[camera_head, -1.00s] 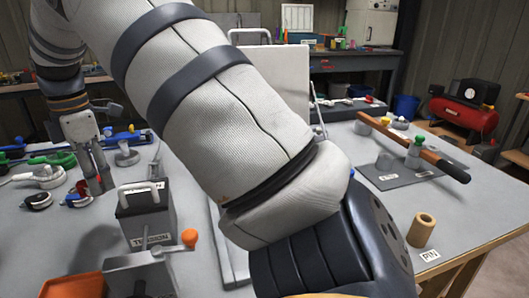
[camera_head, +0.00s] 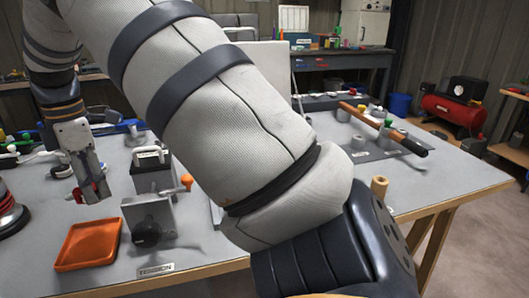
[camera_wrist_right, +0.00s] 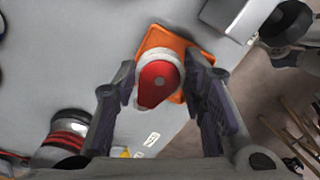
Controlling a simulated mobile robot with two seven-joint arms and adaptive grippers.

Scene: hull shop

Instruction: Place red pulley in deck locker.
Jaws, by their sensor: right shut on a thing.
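The red pulley (camera_wrist_right: 157,83), a red teardrop-shaped piece with a pale side, sits between the fingers of my right gripper (camera_wrist_right: 160,92) in the right wrist view. In the head view the right gripper (camera_head: 88,190) is at the left, pointing down, with the red pulley (camera_head: 103,187) partly showing at its fingers. It is shut on the pulley, above the grey table. I cannot surely make out the deck locker. A pale upright panel (camera_head: 262,65) stands behind my large arm, which hides what is below it. My left gripper is not in view.
An orange tray (camera_head: 65,262) lies at the table's front left; it shows behind the pulley in the wrist view (camera_wrist_right: 178,43). Grey boxes (camera_head: 163,212) with an orange-knobbed crank stand beside it. A red-and-black stack (camera_head: 8,215) is at the left edge. A brown-handled bar (camera_head: 400,138) lies at right.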

